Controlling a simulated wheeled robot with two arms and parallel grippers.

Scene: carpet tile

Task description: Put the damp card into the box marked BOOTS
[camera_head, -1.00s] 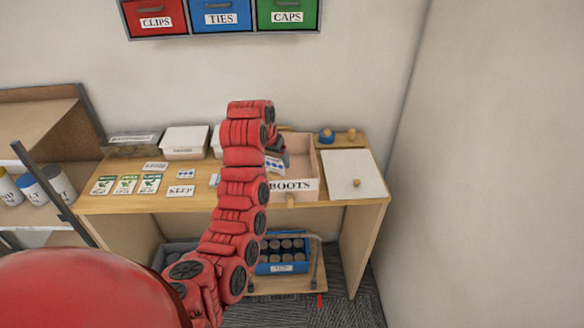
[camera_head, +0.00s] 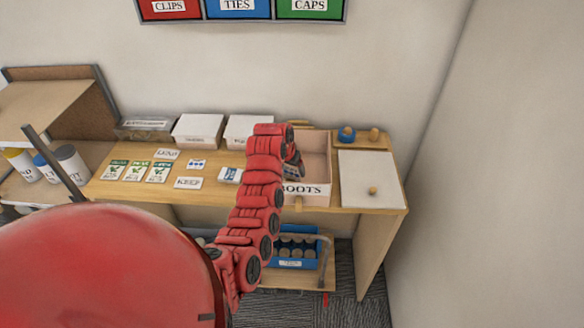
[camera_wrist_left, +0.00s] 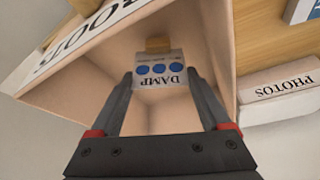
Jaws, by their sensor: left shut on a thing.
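The damp card (camera_wrist_left: 160,68) is white with blue dots and the word DAMP. In the left wrist view it is between the fingertips of my left gripper (camera_wrist_left: 158,78), which is shut on it. The wooden box marked BOOTS (camera_head: 317,150) stands open on the table; its pale inside (camera_wrist_left: 205,55) surrounds the card in the wrist view. In the head view my left gripper (camera_head: 297,165) is over the left part of the box, and my arm hides part of the box and the card. I cannot tell how far the card is above the box floor. My right gripper is not in view.
A white lid or board with a knob (camera_head: 371,180) lies right of the box. A blue knobbed object (camera_head: 346,134) stands behind it. Lidded boxes (camera_head: 198,131) line the back left. Seed-like cards (camera_head: 136,171) and a KEEP card (camera_head: 188,183) lie on the table's left part.

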